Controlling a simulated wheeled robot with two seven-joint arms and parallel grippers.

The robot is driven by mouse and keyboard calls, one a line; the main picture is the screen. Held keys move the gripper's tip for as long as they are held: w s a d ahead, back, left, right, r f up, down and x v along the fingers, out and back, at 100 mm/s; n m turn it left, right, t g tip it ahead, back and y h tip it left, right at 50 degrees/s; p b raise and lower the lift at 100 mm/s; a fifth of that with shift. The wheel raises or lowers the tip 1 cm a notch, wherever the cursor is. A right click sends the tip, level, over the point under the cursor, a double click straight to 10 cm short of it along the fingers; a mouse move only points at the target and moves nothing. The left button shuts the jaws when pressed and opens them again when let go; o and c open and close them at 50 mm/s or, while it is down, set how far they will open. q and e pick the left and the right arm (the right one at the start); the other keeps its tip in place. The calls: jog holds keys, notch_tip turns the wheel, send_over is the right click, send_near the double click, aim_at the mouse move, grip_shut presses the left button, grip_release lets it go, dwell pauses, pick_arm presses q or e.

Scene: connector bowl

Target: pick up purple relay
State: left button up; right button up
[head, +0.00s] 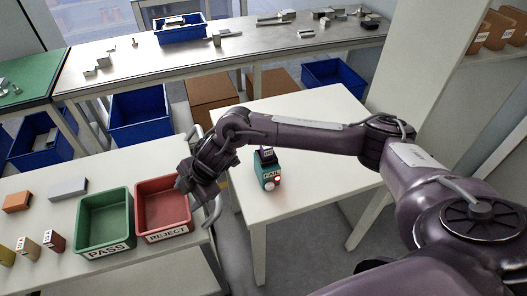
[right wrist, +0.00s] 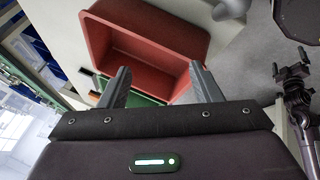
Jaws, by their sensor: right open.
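A dark purple block, which looks like the purple relay (head: 265,155), sits on top of a teal tester (head: 268,174) on the white table. The tester's display reads FAIL. My right gripper (head: 196,190) is left of the tester, above the right side of the red REJECT bin (head: 163,208). In the right wrist view, my right gripper (right wrist: 161,84) is open with nothing between its fingers, and the red bin (right wrist: 140,45) lies beyond them. The relay is not visible in the right wrist view. My left gripper is not in view.
A green PASS bin (head: 104,220) stands left of the red one. Several small blocks, including an orange one (head: 17,202) and a grey one (head: 68,188), lie on the left bench. The white table (head: 310,125) is clear around the tester.

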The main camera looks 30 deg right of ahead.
aim_at(266, 152)
jog(key=d+r+m+g+h, duration=0.1)
jog(key=d+r, duration=0.2)
jog(key=d, duration=0.5)
jog(key=w+d+r+m+g+h, duration=0.1)
jog(key=d+r+m, duration=0.1)
jog(key=d, duration=0.7)
jog(key=d+r+m+g+h, duration=0.1)
jog(key=d+r, duration=0.4)
jog(key=d, duration=0.4)
jog(key=shift+w+r+m, duration=0.1)
jog(key=shift+w+m, duration=0.15)
jog(key=shift+m, duration=0.05)
jog(key=shift+s+d+h, duration=0.1)
jog(key=shift+h, duration=0.2)
jog(key=f+p, duration=0.1)
jog(key=f, duration=0.3)
jog(key=a+f+p, duration=0.1)
jog(key=f, duration=0.1)
jog(key=shift+w+f+p, duration=0.2)
jog(key=shift+f+p, duration=0.1)
jog(key=shift+f, duration=0.55)
jog(key=c, duration=1.1)
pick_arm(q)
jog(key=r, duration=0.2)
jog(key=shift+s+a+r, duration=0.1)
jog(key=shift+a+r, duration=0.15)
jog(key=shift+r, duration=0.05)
pick_arm(e)
jog(key=shift+c, duration=0.2)
jog(key=shift+r, duration=0.15)
